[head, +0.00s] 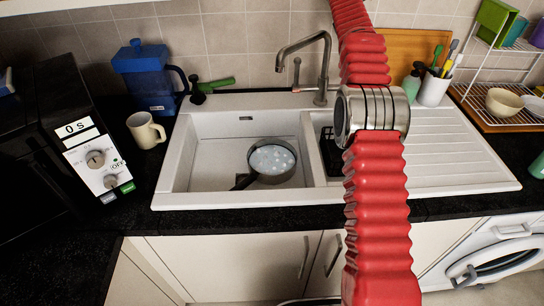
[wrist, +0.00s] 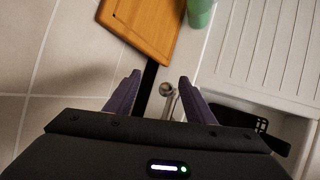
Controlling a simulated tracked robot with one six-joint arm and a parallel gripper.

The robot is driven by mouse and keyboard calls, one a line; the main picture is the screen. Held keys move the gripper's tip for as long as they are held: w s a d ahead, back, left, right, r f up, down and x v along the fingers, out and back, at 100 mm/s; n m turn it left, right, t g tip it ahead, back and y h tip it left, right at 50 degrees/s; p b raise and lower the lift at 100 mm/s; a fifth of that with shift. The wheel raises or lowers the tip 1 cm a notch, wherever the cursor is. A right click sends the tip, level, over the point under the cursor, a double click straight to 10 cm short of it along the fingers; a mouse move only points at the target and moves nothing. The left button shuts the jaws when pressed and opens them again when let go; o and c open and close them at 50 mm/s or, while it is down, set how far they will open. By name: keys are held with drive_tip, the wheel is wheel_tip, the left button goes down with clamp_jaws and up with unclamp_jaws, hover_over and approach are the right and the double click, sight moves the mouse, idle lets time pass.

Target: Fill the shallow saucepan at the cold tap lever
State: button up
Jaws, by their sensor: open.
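The shallow saucepan (head: 272,163) sits in the large left sink basin, with its dark handle pointing left. Pale, mottled water shows inside it. The metal tap (head: 324,72) stands behind the basins with its spout reaching left over the large basin; I see no clear stream. A thin upright lever (head: 296,72) shows left of its column; whether it is the cold one I cannot tell. My gripper (wrist: 159,78) is open, its purple fingers spread around a small round metal tap part (wrist: 166,90); contact cannot be told. The gripper is outside the head view.
My red arm covers part of the small basin and the counter behind. A wooden board (wrist: 146,24) and a green container (wrist: 200,12) are near the gripper. A blue press (head: 148,75), a cream mug (head: 146,130) and a microwave (head: 65,140) stand left. The right drainer (head: 450,150) is clear.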

drive_tip(key=shift+r, duration=0.1)
idle(0.3)
drive_tip(key=shift+v, duration=2.5)
drive_tip(key=s+a+r+m+t+y, duration=0.1)
drive_tip(key=s+a+r+m, duration=0.35)
drive_tip(key=s, duration=0.75)
drive_tip(key=s+a+r+m+y, duration=0.25)
drive_tip(key=s+a+m, duration=0.2)
drive_tip(key=s, duration=0.65)
drive_tip(key=s+a+f+m, duration=0.1)
drive_tip(key=s+f+m, duration=0.2)
drive_tip(key=s, duration=0.6)
drive_tip(key=s+a+f+m+y, duration=0.1)
drive_tip(key=s+a+f+m, duration=0.1)
drive_tip(key=s+f, duration=0.5)
drive_tip(key=s+a+f+m+y, duration=0.1)
drive_tip(key=s+f+m, duration=0.4)
drive_tip(key=s, duration=0.8)
drive_tip(key=shift+a+f, duration=0.55)
drive_tip(key=shift+a, duration=0.1)
